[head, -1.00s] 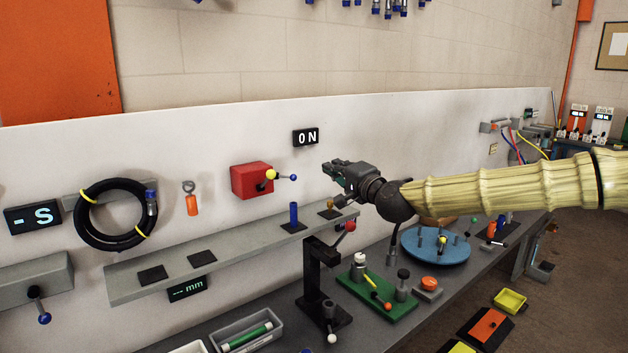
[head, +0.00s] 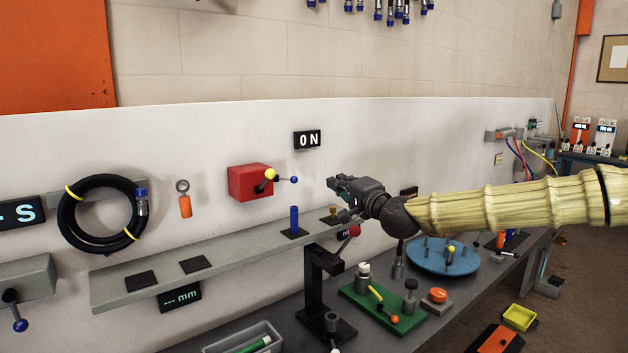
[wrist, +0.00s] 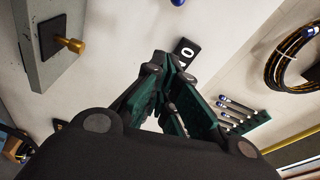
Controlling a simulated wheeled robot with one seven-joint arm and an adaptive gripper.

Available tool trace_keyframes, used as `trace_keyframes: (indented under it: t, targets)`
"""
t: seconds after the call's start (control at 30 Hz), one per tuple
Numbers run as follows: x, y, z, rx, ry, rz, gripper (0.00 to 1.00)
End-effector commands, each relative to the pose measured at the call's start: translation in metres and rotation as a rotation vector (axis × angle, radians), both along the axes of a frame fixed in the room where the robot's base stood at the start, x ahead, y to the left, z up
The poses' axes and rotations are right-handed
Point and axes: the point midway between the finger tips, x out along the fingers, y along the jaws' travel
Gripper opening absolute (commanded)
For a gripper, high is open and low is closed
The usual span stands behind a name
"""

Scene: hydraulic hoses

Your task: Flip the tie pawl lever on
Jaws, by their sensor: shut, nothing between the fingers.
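My gripper (head: 336,184) is shut and empty, in front of the white panel, just above the right end of the grey shelf. In the wrist view its dark green fingers (wrist: 178,75) point toward the panel. No part is labelled as the tie pawl lever, so I cannot tell which one it is. A red box (head: 247,183) on the panel has a lever with a yellow hub (head: 270,174) and a blue ball (head: 294,180), left of my gripper and apart from it.
The grey shelf (head: 222,252) carries a blue cylinder (head: 294,219) and a small brass knob (head: 333,211). Below are a black stand (head: 311,282), a green base (head: 362,306) with a yellow lever, and a blue turntable (head: 428,258). A black hose (head: 68,213) hangs left.

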Motion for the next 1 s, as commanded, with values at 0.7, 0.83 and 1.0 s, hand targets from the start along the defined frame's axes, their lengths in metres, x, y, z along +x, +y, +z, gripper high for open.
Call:
trace_keyframes:
  t: [0.7, 0.83, 1.0]
  targets:
    - [0.076, 0.046, 0.007, -0.001, 0.001, 0.005, 0.0]
    - [0.087, 0.051, 0.008, 0.0, 0.001, 0.004, 0.0]
    - [0.077, 0.061, 0.006, 0.0, 0.001, 0.006, 0.0]
